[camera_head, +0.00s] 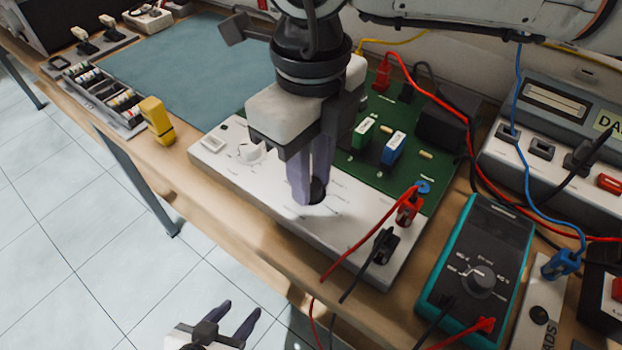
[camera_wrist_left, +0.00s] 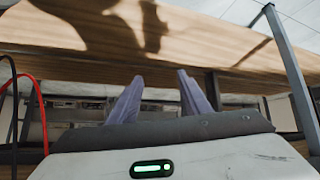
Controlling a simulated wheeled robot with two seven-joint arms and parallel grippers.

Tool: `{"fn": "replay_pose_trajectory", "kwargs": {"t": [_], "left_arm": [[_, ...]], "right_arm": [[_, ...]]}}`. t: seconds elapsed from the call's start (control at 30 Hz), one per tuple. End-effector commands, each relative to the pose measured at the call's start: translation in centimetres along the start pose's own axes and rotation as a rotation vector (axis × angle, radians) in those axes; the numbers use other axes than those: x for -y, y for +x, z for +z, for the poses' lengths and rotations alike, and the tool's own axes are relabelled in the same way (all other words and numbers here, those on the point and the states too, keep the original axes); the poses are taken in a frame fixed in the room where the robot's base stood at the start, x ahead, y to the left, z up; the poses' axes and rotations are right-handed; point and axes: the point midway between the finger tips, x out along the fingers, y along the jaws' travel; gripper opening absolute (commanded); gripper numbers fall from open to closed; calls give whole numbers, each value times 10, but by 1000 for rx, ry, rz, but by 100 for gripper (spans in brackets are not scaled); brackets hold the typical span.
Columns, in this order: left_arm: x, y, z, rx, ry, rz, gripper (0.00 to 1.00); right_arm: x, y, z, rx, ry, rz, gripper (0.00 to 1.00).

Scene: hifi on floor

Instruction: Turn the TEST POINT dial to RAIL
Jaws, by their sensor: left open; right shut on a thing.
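A white panel (camera_head: 232,172) lies along the bench's front edge. A dark round dial (camera_head: 319,188) sits in its middle with small printed marks around it, too small to read. My right gripper (camera_head: 310,192) comes down from above with its purple fingers shut on this dial, hiding much of it. A second, white dial (camera_head: 250,152) is further left on the panel. My left gripper (camera_head: 238,316) is open and empty in front of the bench, below its edge. Its two fingers also show apart in the left wrist view (camera_wrist_left: 159,98), with the bench underside beyond.
Red and black plugs (camera_head: 384,246) stand at the panel's right end, their leads hanging over the front edge. A green circuit board (camera_head: 385,175) lies behind, a teal multimeter (camera_head: 478,265) to the right. A yellow object (camera_head: 156,120) stands left of the panel. A blue-green mat (camera_head: 185,70) is clear.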

Motion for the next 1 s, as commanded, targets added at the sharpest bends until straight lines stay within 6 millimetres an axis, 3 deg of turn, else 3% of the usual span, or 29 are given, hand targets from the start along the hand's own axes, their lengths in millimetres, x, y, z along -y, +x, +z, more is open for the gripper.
{"fn": "replay_pose_trajectory", "kwargs": {"t": [0.33,1.0], "left_arm": [[3,13,10,-7,3,2,44],[2,16,12,-32,-19,9,44]], "right_arm": [[0,2,1,4,-330,0,1],[0,0,1,5,-898,-1,1]]}}
